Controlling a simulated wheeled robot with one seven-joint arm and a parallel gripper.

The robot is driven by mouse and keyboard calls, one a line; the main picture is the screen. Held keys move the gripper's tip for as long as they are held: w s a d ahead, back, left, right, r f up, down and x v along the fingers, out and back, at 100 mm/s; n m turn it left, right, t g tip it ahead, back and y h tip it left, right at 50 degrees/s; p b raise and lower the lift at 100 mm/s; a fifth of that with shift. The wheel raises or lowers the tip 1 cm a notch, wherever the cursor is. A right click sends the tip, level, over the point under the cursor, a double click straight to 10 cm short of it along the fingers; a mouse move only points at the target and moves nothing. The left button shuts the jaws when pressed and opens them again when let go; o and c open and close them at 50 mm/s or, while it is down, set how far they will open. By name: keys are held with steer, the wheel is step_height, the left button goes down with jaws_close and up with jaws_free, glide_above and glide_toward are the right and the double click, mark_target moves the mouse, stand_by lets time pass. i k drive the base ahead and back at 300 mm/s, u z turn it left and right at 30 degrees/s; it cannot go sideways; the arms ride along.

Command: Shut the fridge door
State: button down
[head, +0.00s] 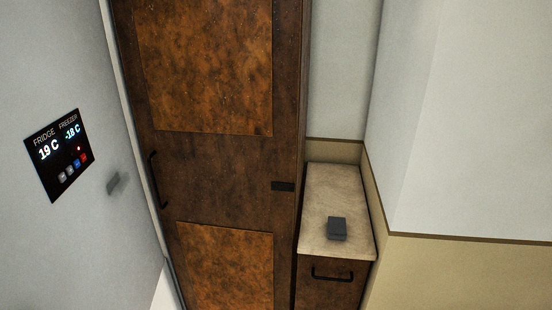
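The fridge's pale grey door face (70,240) fills the left side of the head view, close to me. A black display panel (58,154) on it reads 19 C for fridge and -18 C for freezer. A small grey piece (116,183) shows to the right of the panel. The door's outer edges run mostly out of the picture, so I cannot tell how far it stands open. My gripper is not in view.
A tall brown wooden cabinet (215,175) with a dark handle (157,180) stands beside the fridge face. To its right is a low counter (330,190) with a small dark box (337,228) on it and a drawer (332,285) below. A wall (470,130) closes off the right.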

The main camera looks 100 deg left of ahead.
mark_target(89, 240)
steer(key=u, duration=4.45)
steer(key=i, duration=1)
steer(key=z, duration=1.1)
steer(key=k, duration=0.75)
steer(key=u, duration=1.35)
